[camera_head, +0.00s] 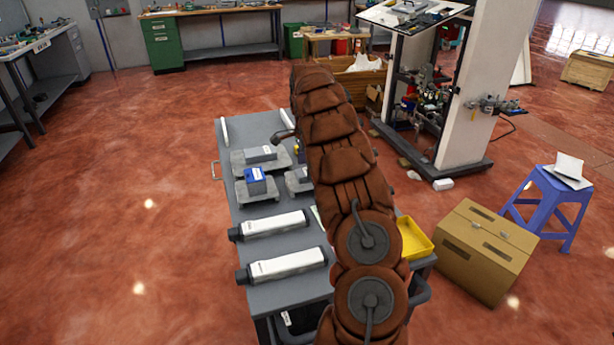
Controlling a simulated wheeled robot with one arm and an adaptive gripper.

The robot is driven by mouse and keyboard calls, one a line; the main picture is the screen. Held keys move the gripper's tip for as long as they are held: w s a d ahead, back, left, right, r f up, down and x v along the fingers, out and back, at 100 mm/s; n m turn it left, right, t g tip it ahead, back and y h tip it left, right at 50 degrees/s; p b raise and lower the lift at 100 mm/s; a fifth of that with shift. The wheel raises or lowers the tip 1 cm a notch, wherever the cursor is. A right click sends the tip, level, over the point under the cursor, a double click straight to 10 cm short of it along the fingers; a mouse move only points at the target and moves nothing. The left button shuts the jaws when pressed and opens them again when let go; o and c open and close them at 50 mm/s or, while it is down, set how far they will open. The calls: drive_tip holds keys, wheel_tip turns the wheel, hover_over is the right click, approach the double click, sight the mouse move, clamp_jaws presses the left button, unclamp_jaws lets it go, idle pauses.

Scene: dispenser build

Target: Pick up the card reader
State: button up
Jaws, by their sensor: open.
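A grey cart top (290,293) stands in front of me with several devices on it. I cannot tell for sure which one is the card reader. A small box with a blue top (256,175) sits on a grey block. A flat grey box with a white label (261,153) sits on another grey base behind it. A further grey piece (297,182) is partly hidden by my brown-covered arm. My arm runs over the right part of the cart and hides what lies beneath it.
Two white cylinders with dark ends (275,225) (287,264) lie on the cart's near part. A yellow tray (413,238) is at the right, beside a cardboard box (487,248) and a blue stool (551,203). The floor left of the cart is clear.

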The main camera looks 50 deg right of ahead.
drive_tip(key=shift+f, duration=1)
drive_tip(key=c, duration=1.4)
drive_tip(key=shift+o, duration=0.2)
